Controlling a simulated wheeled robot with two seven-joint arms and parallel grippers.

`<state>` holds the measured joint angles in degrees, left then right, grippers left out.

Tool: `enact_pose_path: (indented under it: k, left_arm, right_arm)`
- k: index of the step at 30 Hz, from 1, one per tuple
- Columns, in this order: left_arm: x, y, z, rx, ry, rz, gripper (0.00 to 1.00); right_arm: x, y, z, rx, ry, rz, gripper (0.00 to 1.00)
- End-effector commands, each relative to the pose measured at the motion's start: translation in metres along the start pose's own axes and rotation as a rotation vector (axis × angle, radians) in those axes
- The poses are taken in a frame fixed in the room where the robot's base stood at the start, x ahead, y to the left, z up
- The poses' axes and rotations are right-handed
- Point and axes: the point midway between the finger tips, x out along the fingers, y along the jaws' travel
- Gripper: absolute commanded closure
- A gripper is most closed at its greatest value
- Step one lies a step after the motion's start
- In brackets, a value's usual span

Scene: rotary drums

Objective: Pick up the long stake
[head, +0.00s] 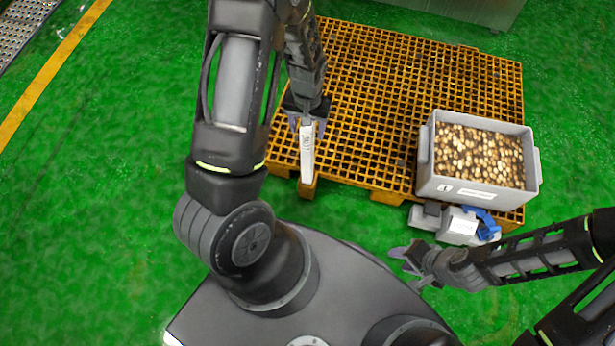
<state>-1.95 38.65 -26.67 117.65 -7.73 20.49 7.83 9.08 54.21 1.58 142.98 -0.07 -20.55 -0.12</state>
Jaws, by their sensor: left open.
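The long stake (307,152) is a pale, tapered piece with dark marks on it. It shows at the near left part of the orange pallet, and its lower end overlaps the pallet's front edge in the picture. My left gripper (307,112) is open at the stake's far end, with a finger on each side of it. The gripper hides that end, and I cannot tell whether the fingers touch it. My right gripper (408,266) is open and empty over the green floor, in front of the pallet and well to the right of the stake.
The orange grid pallet (375,75) lies on the green floor. A grey bin (480,192) full of small brown-and-tan pieces stands on its right part. A grey and blue device (460,224) is in front of the bin, near my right gripper. The floor at left is clear.

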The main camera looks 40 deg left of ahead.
Motion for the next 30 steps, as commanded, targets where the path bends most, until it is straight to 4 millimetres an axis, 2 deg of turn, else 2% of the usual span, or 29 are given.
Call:
enact_pose_path:
  k: [1,4,21,30]
  left_arm:
    - [0.008,-0.0007,-0.0003,-0.001,0.0,-0.001,0.42]
    - [0.0131,-0.0004,-0.0005,0.0,0.001,0.0,0.42]
    - [0.0125,-0.0001,-0.0007,0.0,0.002,0.0,0.42]
    - [0.0124,-0.0002,-0.0007,0.0,0.002,0.0,0.65]
  right_arm:
    - [0.0031,0.0012,0.0,0.0,0.0,0.0,0.62]
    - [0.0036,0.0014,0.0,0.0,0.0,0.0,0.62]
    - [0.003,0.0012,0.0,0.0,0.0,0.0,0.62]
    - [0.003,0.0012,0.0,0.0,0.0,0.0,0.62]
